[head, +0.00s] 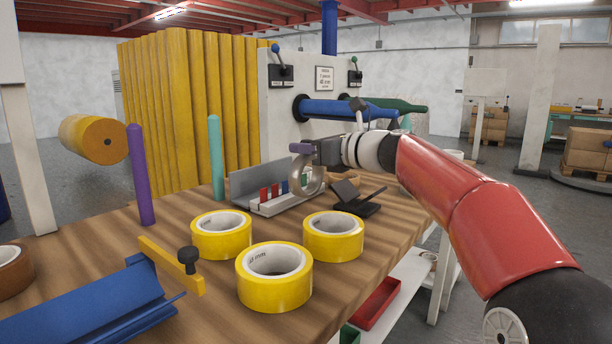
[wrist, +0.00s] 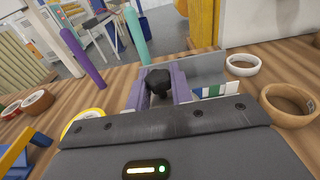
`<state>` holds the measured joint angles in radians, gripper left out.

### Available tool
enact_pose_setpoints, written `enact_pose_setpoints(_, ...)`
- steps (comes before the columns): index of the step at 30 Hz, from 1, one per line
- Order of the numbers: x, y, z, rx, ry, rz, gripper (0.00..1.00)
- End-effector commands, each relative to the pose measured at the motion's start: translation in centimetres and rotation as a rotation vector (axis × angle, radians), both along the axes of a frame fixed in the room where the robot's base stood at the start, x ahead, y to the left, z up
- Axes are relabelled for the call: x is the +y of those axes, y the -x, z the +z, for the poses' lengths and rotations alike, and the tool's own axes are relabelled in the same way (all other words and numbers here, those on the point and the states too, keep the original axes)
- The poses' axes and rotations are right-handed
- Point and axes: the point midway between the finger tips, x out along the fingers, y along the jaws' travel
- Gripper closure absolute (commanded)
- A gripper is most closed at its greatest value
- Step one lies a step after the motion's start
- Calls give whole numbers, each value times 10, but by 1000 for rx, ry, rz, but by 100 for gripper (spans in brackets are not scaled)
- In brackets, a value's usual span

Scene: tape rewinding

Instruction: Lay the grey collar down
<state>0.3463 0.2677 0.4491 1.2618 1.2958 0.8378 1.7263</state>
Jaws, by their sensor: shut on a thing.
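The grey collar (head: 321,183) is a ring that hangs upright below my gripper (head: 303,149) in the head view, at the right end of the grey angled rack. My gripper's purple fingers are shut on it. In the wrist view, my gripper (wrist: 157,92) has a black knob (wrist: 158,79) between its fingers, seemingly the collar's; the ring itself is hidden there. I cannot tell whether the ring touches the rack or the table.
The grey rack (head: 246,188) holds red and blue pieces. A black stand (head: 357,206) is close by on the right. Several yellow tape rolls (head: 275,276) lie in front on the wooden table (head: 203,293). Teal (head: 216,155) and purple posts (head: 139,175) stand left. A machine with blue and green spindles is behind.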

Motion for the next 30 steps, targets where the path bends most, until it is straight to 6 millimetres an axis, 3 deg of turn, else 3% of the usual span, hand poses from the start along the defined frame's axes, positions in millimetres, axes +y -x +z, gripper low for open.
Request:
enact_pose_setpoints(8,0,0,-40,2,0,1,100)
enact_pose_setpoints(20,0,0,-44,-1,-1,1,100)
enact_pose_setpoints(21,0,0,-44,0,0,1,74)
enact_pose_setpoints(25,0,0,-44,0,0,1,57)
enact_pose_setpoints(30,0,0,-44,0,0,1,56)
